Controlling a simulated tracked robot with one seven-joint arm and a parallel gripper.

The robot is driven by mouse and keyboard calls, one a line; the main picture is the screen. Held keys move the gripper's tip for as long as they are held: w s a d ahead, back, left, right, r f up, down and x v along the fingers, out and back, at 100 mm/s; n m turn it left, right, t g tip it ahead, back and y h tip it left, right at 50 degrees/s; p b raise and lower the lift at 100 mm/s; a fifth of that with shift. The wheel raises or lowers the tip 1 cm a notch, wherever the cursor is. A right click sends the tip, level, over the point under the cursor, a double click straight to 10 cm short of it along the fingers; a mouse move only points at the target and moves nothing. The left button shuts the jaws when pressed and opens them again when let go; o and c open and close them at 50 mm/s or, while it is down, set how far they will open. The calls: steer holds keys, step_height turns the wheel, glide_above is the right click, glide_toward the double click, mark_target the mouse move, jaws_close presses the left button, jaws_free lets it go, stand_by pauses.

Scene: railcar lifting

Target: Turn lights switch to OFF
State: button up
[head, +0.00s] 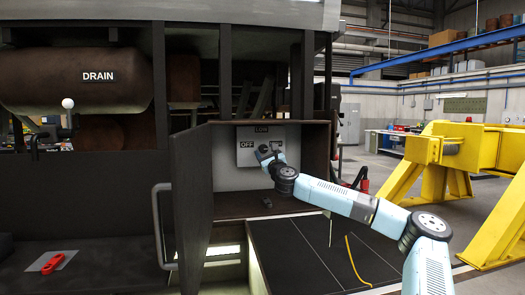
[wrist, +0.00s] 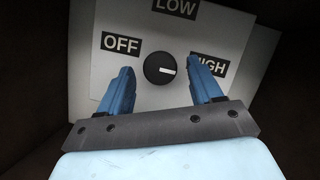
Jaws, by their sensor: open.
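The lights switch is a round black knob (wrist: 160,69) on a light grey panel (wrist: 80,85), seen in the wrist view. Labels OFF, LOW and HIGH stand at its left, above it and at its right. The white mark on the knob points right, toward HIGH. My gripper (wrist: 164,80) is open, with one blue finger on each side of the knob and visible gaps between; I cannot tell its depth from the knob. In the head view the panel (head: 245,157) is inside an open dark box, and my gripper (head: 268,156) covers the knob.
The dark box (head: 195,180) has side walls and a floor close around my arm. A grab handle (head: 160,225) is at its left. A yellow cable (head: 355,262) lies on the dark surface below. A yellow stand (head: 430,165) is at the right.

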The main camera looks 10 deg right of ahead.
mark_target(264, 150)
steer(key=shift+x, duration=1.6)
steer(key=shift+c, duration=0.3)
steer(key=shift+a, duration=0.1)
steer(key=c, duration=0.9)
